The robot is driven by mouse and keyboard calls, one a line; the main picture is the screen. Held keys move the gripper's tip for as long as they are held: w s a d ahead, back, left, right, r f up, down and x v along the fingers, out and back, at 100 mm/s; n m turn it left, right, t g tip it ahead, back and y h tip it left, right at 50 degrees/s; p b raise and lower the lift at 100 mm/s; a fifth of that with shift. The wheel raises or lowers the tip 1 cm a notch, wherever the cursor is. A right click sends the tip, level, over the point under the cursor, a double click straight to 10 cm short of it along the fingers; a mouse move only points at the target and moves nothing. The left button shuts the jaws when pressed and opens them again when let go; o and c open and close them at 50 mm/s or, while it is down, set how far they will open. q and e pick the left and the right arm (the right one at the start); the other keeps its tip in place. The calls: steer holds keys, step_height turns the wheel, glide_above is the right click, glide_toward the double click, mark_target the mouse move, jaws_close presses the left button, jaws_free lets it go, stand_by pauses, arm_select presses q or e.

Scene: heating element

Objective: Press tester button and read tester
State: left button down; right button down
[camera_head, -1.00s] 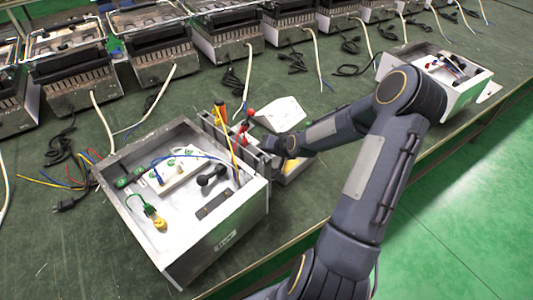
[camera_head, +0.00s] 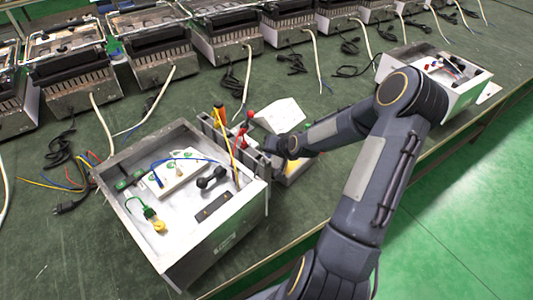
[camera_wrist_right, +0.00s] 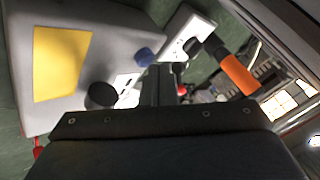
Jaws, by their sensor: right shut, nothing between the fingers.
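The tester is a light grey box with a white slanted top (camera_head: 280,115), beside the open metal box in the head view. My right wrist covers part of it. In the right wrist view the tester's grey casing (camera_wrist_right: 100,30) carries a yellow label (camera_wrist_right: 61,63), a black knob (camera_wrist_right: 101,95) and a blue button (camera_wrist_right: 144,57). My right gripper (camera_wrist_right: 160,84) is shut and empty, its tips just below the blue button in the picture; contact cannot be told. In the head view the right gripper (camera_head: 268,146) is at the tester's near side. No display reading is legible. My left gripper is not in view.
An open white metal box (camera_head: 175,245) with wires and parts stands at front left. Heaters with cords (camera_head: 165,60) line the back. Another open box (camera_head: 465,95) stands at right.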

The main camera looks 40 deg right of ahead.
steer(key=shift+w+r, duration=0.1)
steer(key=shift+r, duration=0.35)
steer(key=shift+a+r, duration=0.1)
steer(key=shift+r, duration=0.05)
steer(key=shift+r+p, duration=2.05)
steer(key=shift+r, duration=0.35)
